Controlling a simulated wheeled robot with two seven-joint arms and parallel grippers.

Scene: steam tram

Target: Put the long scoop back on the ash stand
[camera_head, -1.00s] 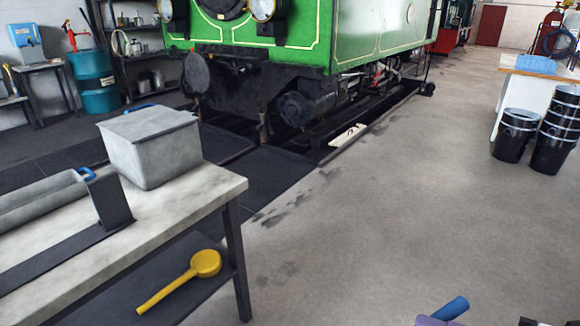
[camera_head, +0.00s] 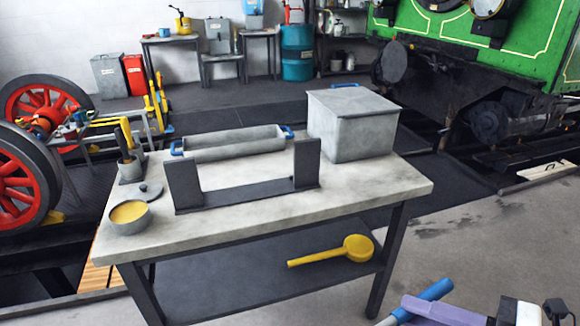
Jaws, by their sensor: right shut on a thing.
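My right gripper (camera_head: 412,308), with purple fingers, is at the bottom right, shut on a blue cylindrical bar (camera_head: 432,291), which looks like the long scoop's handle. The rest of that scoop is out of view or hidden. A dark stand (camera_head: 245,199) with two upright plates on a flat base stands on the grey-topped table (camera_head: 385,190); nothing lies across its uprights. My gripper is in front of the table's right end, apart from it. My left gripper is not in view.
On the table are a grey trough with blue handles (camera_head: 230,143), a lidded grey box (camera_head: 352,125) and a bowl of yellow stuff (camera_head: 131,216). A yellow ladle (camera_head: 335,251) lies on the lower shelf. Red wheels (camera_head: 15,185) stand left, a green locomotive (camera_head: 500,55) right.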

